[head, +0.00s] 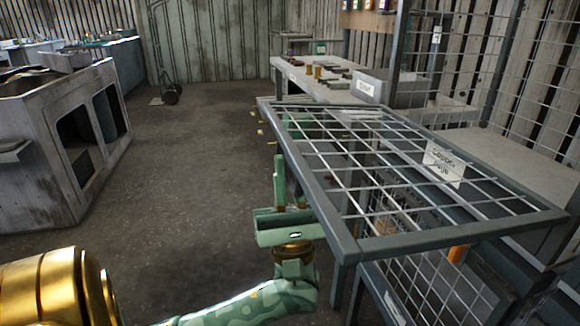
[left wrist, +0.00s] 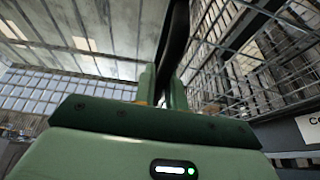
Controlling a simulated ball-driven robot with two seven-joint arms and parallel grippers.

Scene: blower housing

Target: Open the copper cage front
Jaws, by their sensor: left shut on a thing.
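The copper cage front (head: 400,250) is a grey-framed wire mesh panel that appears raised and tilted close to level in the head view. A white sign reading "Copper cage" (head: 443,163) shows in the mesh area. My left gripper (head: 288,165) is at the panel's left edge, fingers pointing up. In the left wrist view the fingers (left wrist: 162,85) are shut on a dark frame bar (left wrist: 177,35). The exact contact is partly hidden in the head view. The sign is cut off at the right of the left wrist view (left wrist: 310,125). My right gripper is not in view.
A worn grey cabinet with openings (head: 60,150) stands at the left. A bench with small items (head: 325,85) stands behind the panel, and fixed mesh (head: 490,75) rises at the right. The concrete floor (head: 190,180) left of my gripper is clear.

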